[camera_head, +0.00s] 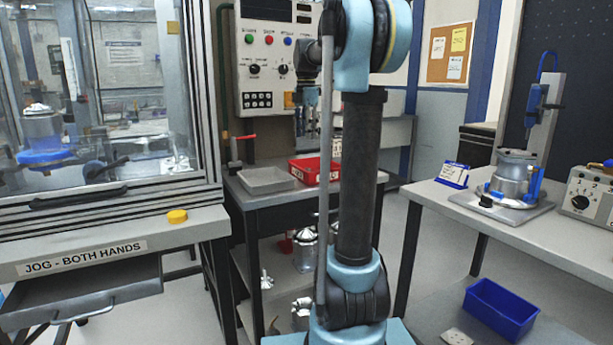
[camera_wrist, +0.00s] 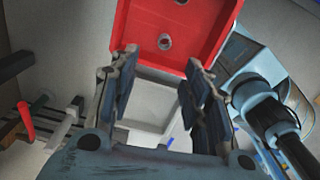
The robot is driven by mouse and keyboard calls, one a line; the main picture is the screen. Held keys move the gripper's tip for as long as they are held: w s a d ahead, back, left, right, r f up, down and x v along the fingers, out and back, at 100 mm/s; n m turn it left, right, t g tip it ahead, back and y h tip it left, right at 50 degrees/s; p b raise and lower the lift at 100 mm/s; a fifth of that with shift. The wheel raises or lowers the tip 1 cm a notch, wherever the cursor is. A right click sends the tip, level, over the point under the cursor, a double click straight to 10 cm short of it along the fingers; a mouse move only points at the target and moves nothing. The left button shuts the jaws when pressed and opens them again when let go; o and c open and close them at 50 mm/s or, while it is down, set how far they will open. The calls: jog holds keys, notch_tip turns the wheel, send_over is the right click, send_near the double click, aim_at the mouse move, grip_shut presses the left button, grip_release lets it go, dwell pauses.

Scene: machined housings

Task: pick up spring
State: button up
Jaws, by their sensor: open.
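A small round metal part with a dark centre (camera_wrist: 165,42), possibly the spring, lies on the floor of the red tray (camera_wrist: 205,30) in the wrist view. It is too small to identify for certain. Another small part is partly visible at the top edge of that view. My gripper (camera_wrist: 160,62) is open and empty, its two fingers apart, with the red tray beyond the fingertips. In the head view my gripper (camera_head: 305,122) points down above the bench near the red tray (camera_head: 305,174); the tray's contents are not clear there.
A grey tray (camera_head: 266,188) sits left of the red tray on the bench. A red-handled tool (camera_head: 238,140) stands behind it. A control panel (camera_head: 250,75) rises behind the bench. A machine enclosure is at left; a table with a clamped housing (camera_head: 512,178) is at right.

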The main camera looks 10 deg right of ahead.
send_over(307, 168)
jog(key=f, duration=0.8)
jog(key=shift+s+a+f, duration=0.15)
jog(key=shift+a+f, duration=0.05)
jog(key=shift+f, duration=0.2)
jog(key=shift+s+d+f, duration=0.1)
jog(key=shift+s+f, duration=0.05)
jog(key=shift+f, duration=1.25)
jog(key=shift+s+d+f, duration=0.1)
jog(key=shift+s+f, duration=0.05)
jog(key=shift+f, duration=1.2)
jog(key=c, duration=1)
